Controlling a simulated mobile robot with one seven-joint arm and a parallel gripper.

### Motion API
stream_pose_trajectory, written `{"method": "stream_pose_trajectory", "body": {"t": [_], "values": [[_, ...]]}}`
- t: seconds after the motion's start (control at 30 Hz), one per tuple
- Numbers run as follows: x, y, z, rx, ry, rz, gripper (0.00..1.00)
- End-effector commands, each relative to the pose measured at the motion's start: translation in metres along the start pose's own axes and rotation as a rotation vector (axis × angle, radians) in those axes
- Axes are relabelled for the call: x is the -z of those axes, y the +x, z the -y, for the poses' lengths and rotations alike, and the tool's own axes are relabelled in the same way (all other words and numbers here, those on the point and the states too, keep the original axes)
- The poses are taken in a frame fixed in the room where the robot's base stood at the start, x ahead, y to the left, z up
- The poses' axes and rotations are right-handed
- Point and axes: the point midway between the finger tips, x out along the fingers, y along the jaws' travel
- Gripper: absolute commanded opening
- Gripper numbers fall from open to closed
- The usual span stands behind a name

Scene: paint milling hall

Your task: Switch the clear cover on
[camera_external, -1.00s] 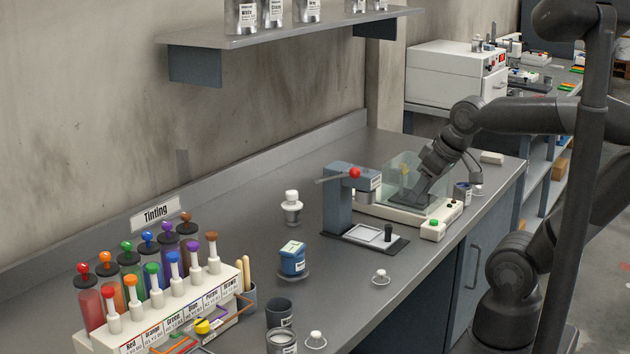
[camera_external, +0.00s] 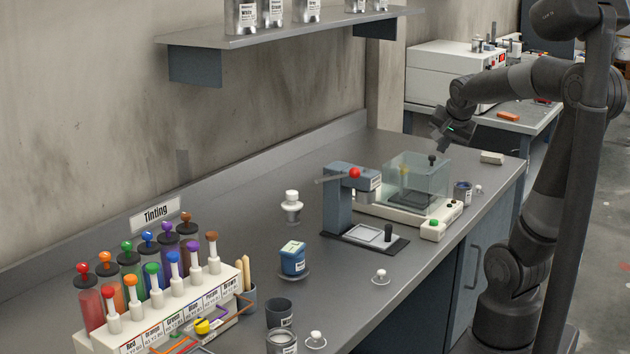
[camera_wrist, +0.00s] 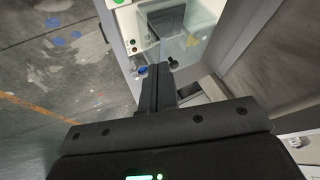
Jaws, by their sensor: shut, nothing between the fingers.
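The clear cover (camera_external: 417,178) is a transparent box with a dark knob (camera_external: 432,160) on top. It stands on the white machine base (camera_external: 405,215), which has a green button (camera_external: 434,223) at its front corner. A dark block shows through the cover. My gripper (camera_external: 444,149) is shut and empty, above the cover toward its right rear. In the wrist view my shut fingers (camera_wrist: 157,72) point toward the base, and the clear cover (camera_wrist: 192,35) lies beyond them. Whether the cover sits fully flush on the base is hard to tell.
A press stand with a red-knobbed lever (camera_external: 354,173) stands close left of the machine. Bench surface behind the machine is free. A shelf (camera_external: 280,35) overhangs at upper left.

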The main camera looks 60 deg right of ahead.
Motion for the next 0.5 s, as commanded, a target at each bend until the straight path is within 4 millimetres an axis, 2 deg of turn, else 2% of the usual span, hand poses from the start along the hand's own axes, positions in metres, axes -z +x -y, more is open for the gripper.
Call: {"method": "stream_pose_trajectory", "body": {"t": [0.03,0.1,0.2,0.33,0.5], "values": [[0.017,0.007,-0.008,-0.02,0.074,-0.023,0.0],[0.034,0.014,-0.017,-0.037,0.16,-0.05,0.0],[0.05,0.02,-0.026,-0.051,0.241,-0.077,0.0],[0.059,0.022,-0.031,-0.057,0.286,-0.094,0.0],[0.06,0.023,-0.032,-0.057,0.292,-0.095,0.0]]}}
